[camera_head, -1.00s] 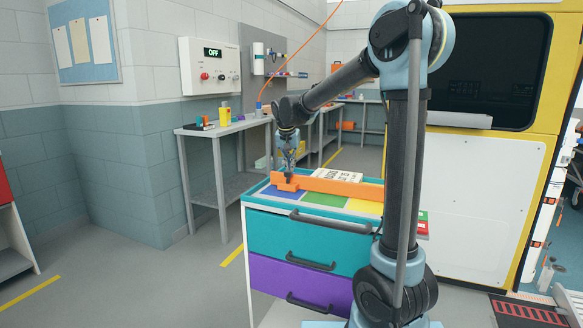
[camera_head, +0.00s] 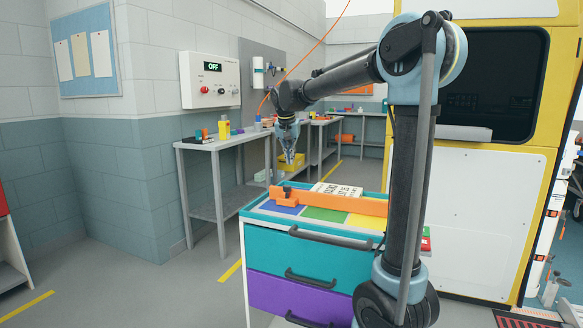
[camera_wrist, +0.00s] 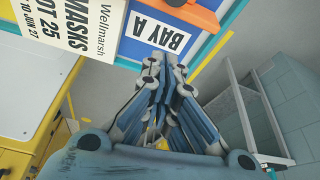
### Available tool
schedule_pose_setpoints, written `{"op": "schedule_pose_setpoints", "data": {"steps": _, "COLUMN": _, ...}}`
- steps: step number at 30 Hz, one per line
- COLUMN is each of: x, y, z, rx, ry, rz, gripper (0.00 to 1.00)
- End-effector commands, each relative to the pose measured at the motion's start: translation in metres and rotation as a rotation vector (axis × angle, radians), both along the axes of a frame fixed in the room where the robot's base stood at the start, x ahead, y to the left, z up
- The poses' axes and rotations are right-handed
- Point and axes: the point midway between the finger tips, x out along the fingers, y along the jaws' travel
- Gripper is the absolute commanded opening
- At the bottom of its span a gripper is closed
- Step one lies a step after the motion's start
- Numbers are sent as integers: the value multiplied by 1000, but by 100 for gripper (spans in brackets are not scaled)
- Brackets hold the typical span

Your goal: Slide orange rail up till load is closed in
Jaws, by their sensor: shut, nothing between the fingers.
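The orange rail (camera_head: 335,202) lies across the top of the teal and purple drawer cart (camera_head: 305,242), with a dark knob on its left end. Part of the rail and the knob show at the top of the wrist view (camera_wrist: 197,14). The load, a white box with black print (camera_head: 337,188), sits just behind the rail; whether they touch is unclear. In the wrist view it reads "MASKS" (camera_wrist: 40,28). My gripper (camera_head: 290,161) is shut and empty, raised above the cart's far left corner and apart from the rail.
Coloured panels (camera_head: 322,214) cover the cart top in front of the rail. A "BAY A" label (camera_wrist: 158,40) is on the cart top near the box. A grey bench (camera_head: 222,140) stands behind to the left, and a yellow vehicle (camera_head: 545,120) stands at the right.

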Motion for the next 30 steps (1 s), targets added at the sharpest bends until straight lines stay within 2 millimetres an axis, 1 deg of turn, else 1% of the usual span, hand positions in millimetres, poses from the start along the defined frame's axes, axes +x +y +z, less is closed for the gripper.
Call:
{"op": "schedule_pose_setpoints", "data": {"steps": 5, "x": -5, "y": 4, "z": 5, "rx": -23, "ry": 7, "rz": 55, "gripper": 0}}
{"op": "schedule_pose_setpoints", "data": {"steps": 8, "x": -12, "y": 11, "z": 4, "rx": -73, "ry": 24, "rz": 177, "gripper": 0}}
{"op": "schedule_pose_setpoints", "data": {"steps": 15, "x": -35, "y": 34, "z": 1, "rx": -251, "ry": 93, "rz": 632, "gripper": 0}}
{"op": "schedule_pose_setpoints", "data": {"steps": 30, "x": -88, "y": 77, "z": -3, "rx": -591, "ry": 271, "rz": 1612, "gripper": 0}}
